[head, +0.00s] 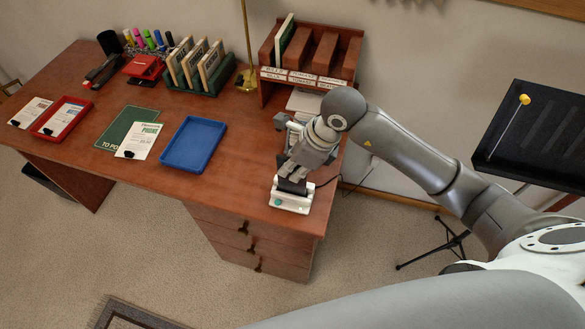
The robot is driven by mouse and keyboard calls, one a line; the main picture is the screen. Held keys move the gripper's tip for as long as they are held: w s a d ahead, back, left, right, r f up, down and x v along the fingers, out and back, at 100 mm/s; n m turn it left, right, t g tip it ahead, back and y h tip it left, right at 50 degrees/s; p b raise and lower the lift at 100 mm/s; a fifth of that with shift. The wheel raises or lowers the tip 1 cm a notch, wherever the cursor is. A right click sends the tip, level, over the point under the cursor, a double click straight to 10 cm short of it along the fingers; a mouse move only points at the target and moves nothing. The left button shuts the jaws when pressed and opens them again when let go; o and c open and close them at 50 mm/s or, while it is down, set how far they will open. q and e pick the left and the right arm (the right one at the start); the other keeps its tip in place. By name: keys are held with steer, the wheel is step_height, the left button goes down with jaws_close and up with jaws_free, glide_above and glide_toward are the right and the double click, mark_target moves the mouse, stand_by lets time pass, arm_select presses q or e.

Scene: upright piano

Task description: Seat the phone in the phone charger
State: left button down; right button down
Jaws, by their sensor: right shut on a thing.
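The phone charger (290,205) is a small white base with a green spot, near the right front corner of the wooden desk. A cable runs from its right side. The phone (292,186) shows as a small dark piece just above the charger, mostly hidden by my fingers. My right gripper (293,174) reaches in from the right, points down and is shut on the phone. The phone's lower edge is at the charger's top; I cannot tell whether it is seated. My left gripper is not in view.
A blue tray (193,145) lies left of the charger. A grey-white device (281,121) stands behind my gripper, before a wooden rack (348,52). A green mat (122,124) and a red tray (76,106) lie further left. A black stand (540,135) is at right.

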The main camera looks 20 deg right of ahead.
steer(key=shift+f, duration=0.75)
steer(key=shift+f, duration=0.2)
steer(key=c, duration=1.6)
jaws_free()
steer(key=shift+o, duration=0.2)
steer(key=shift+r, duration=0.1)
steer(key=shift+r, duration=0.25)
steer(key=v, duration=1.1)
steer(key=shift+s+d+r+b, duration=0.2)
steer(key=shift+r+b, duration=0.1)
steer(key=shift+b, duration=0.1)
